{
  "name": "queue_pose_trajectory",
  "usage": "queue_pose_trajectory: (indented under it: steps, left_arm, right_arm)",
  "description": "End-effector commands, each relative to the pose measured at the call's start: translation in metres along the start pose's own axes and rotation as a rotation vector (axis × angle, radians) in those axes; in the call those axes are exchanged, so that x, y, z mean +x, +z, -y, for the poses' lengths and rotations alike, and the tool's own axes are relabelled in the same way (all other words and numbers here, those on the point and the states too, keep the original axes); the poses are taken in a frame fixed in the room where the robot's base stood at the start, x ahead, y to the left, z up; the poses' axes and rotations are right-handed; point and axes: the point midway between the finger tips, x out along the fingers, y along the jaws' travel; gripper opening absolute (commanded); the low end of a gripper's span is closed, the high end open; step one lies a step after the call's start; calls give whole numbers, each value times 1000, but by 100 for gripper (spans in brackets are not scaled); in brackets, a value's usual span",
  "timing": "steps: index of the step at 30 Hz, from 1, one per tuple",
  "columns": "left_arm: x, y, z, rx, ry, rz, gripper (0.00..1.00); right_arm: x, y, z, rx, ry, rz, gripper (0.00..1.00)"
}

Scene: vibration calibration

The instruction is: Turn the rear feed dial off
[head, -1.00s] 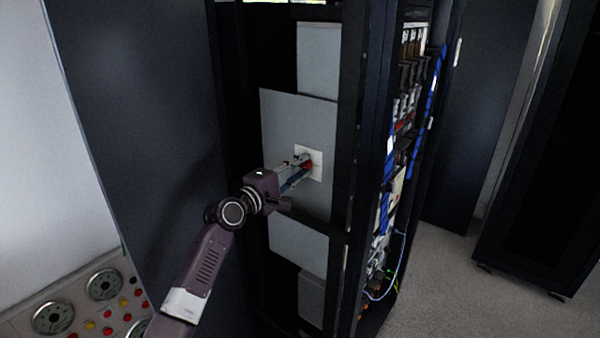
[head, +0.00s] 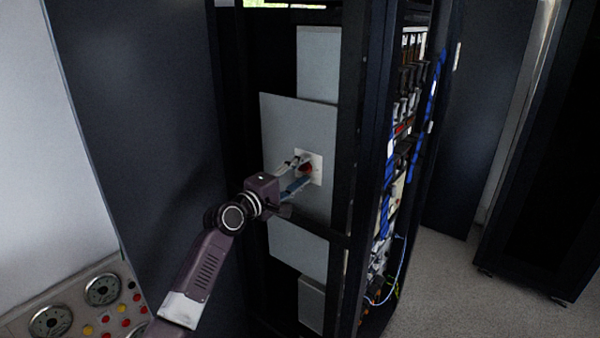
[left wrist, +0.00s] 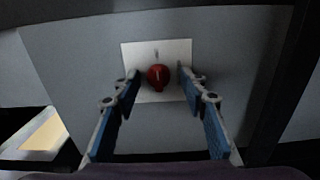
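The red feed dial (head: 306,169) sits on a white square plate (head: 316,160) on a grey panel of the rack. In the left wrist view the dial (left wrist: 158,76) shows a pale line on its face that points up, roughly toward a small mark on the plate (left wrist: 178,50) above it. My left gripper (head: 298,170) is in front of the dial. In the left wrist view the left gripper (left wrist: 159,84) is open, with one blue-padded finger on each side of the dial and gaps between. My right gripper is not in view.
The grey panel (head: 280,130) is framed by black rack posts (head: 345,150). Blue cables (head: 424,100) hang on the rack's right side. A console with round gauges (head: 50,321) and coloured buttons stands at lower left. Open floor (head: 440,290) lies at right.

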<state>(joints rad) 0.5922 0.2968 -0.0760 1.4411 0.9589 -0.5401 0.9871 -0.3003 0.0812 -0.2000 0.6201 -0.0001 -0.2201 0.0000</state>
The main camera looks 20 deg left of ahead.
Motion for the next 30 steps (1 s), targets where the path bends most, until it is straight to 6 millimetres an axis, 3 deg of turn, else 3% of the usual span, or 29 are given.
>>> queue_pose_trajectory:
  steps: [11,30]
  left_arm:
    - [-8,-1,-1,0,3,-2,40]
    - [-110,0,1,-1,0,-1,40]
  right_arm:
    - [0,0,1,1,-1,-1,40]
    - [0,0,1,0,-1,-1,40]
